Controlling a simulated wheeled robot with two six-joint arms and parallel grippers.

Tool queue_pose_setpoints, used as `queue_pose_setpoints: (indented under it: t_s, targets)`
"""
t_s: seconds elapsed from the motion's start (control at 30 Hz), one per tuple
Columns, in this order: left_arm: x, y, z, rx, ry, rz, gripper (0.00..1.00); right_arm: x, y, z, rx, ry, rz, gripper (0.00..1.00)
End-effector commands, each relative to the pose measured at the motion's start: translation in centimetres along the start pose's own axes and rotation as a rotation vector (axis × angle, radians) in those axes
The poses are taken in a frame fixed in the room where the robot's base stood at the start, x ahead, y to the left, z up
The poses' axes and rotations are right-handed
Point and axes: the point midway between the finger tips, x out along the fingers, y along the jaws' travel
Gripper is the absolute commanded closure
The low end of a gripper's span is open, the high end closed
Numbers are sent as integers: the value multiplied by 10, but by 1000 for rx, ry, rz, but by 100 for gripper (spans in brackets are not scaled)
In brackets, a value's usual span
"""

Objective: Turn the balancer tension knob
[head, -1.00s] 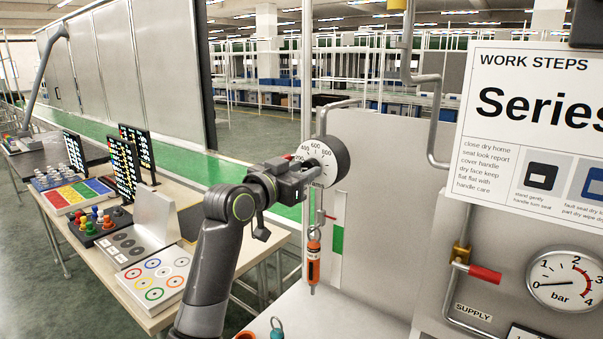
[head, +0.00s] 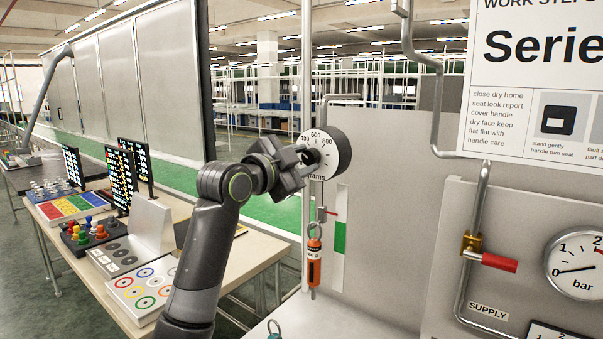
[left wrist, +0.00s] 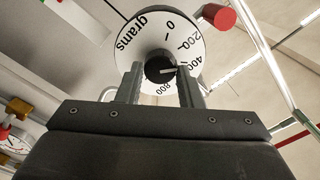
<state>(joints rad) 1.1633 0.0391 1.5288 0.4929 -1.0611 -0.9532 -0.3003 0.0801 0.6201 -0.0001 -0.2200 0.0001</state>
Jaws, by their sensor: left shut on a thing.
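The balancer dial (head: 338,148) is a round white face marked in grams on a dark drum, at the centre of the head view. In the left wrist view the dial face (left wrist: 143,38) carries a black centre knob (left wrist: 158,66) with a white pointer line. The line points toward my right-hand finger in that view, near the side between 400 and 800; the 600 mark is hidden there. My left gripper (head: 303,158) is shut on the knob, one finger on each side, also in the left wrist view (left wrist: 160,85). My right gripper is out of view.
An orange hanging tool (head: 314,262) hangs below the dial beside a red, white and green strip (head: 340,228). A red-handled valve (head: 495,261) and a pressure gauge (head: 580,265) are at the right. A table (head: 255,258) with boards and pegs stands at the left.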

Motion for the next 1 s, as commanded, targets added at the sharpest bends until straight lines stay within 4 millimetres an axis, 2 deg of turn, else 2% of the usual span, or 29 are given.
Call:
queue_pose_setpoints:
  t_s: [0.1, 0.4, 1.0]
  targets:
    - [0, 3, 2, 82, -1, 1, 89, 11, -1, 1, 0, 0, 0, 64]
    - [0, 2, 1, 219, -1, 2, 89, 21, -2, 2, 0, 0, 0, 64]
    - [0, 1, 1, 259, -2, 3, 89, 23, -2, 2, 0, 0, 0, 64]
